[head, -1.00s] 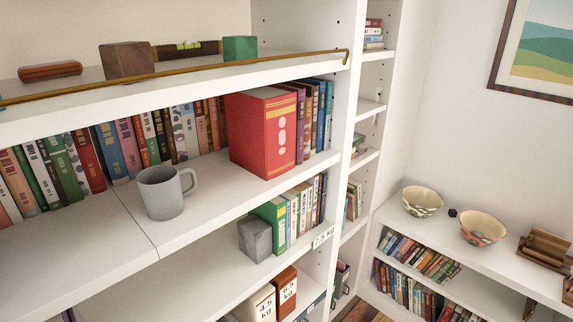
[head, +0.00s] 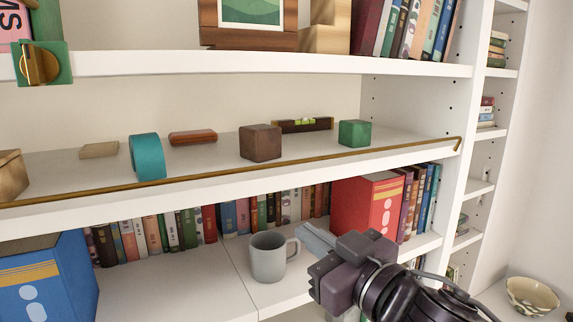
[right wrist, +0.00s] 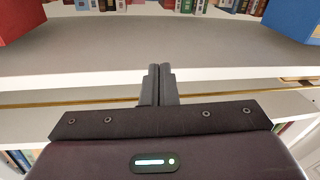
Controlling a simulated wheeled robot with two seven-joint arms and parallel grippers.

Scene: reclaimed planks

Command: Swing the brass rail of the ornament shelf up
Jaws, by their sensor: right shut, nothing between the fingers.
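The brass rail (head: 300,162) lies low along the front edge of the ornament shelf (head: 300,178), with a bent end at the right by the upright. My right gripper (head: 304,230) is shut and empty, in front of the shelf below and lower than the rail, near the grey mug. In the right wrist view its closed fingers (right wrist: 159,72) point away from the camera, and the rail (right wrist: 60,102) crosses the picture behind them. I see no contact between fingers and rail. My left gripper is not in view.
On the ornament shelf stand a teal ring (head: 147,157), a brown cube (head: 260,143), a spirit level (head: 303,125) and a green cube (head: 355,133). Below are a grey mug (head: 268,258), a red box (head: 367,207) and a blue box (head: 48,282). Another shelf (head: 250,65) runs above.

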